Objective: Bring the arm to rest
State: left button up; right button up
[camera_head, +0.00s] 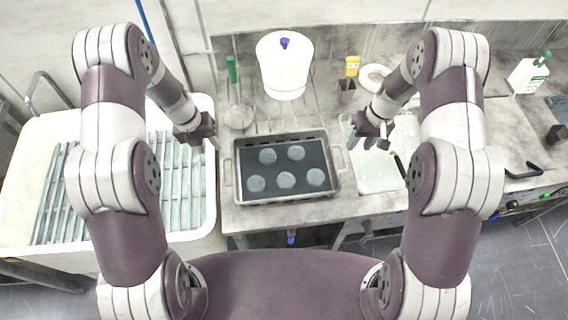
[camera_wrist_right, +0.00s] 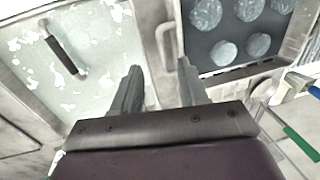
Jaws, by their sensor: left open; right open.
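My left gripper (camera_head: 208,141) hangs in the head view just above and left of a grey tray (camera_head: 231,185). It looks empty. My right gripper (camera_head: 369,142) is over a white, blotchy tray (camera_head: 374,178) to the right of the grey one. In the right wrist view my right gripper (camera_wrist_right: 160,82) has its two fingers apart with nothing between them. Several round pale discs (camera_head: 286,180) lie on the dark floor of the grey tray, and some also show in the right wrist view (camera_wrist_right: 223,53).
A sink with slatted racks (camera_head: 182,195) is at the left. Behind the grey tray stand a white tub with a blue knob (camera_head: 285,70), a green-handled tool (camera_head: 232,70) and a yellow-topped bottle (camera_head: 351,68).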

pick_arm(q)
jog(key=s+d+r+n+b, duration=0.1)
jog(key=s+r+n+b, duration=0.1)
jog(key=s+n, duration=0.4)
jog(key=s+r+n+y+b, duration=0.1)
jog(key=s+r+n+b, duration=0.2)
jog(key=n, duration=1.3)
jog(key=s+d+r+n+t+y+b, duration=0.1)
jog(key=s+r+n, duration=0.3)
jog(key=s+n, duration=0.4)
jog(key=n+b, duration=0.1)
jog(key=n, duration=0.3)
jog(key=shift+s+d+r+b, duration=0.15)
jog(key=shift+s+d+b, duration=0.15)
jog(key=shift+s, duration=0.1)
pick_arm(e)
jog(key=s+a+r+t+h, duration=0.1)
jog(key=s+r, duration=0.3)
jog(key=s, duration=0.5)
jog(key=s+a+r+m+h, duration=0.1)
jog(key=s+r, duration=0.4)
jog(key=s, duration=0.4)
jog(key=shift+s+a+r+t, duration=0.15)
jog(key=shift+a+t, duration=0.2)
jog(key=shift+t, duration=0.05)
jog(key=shift+s, duration=0.1)
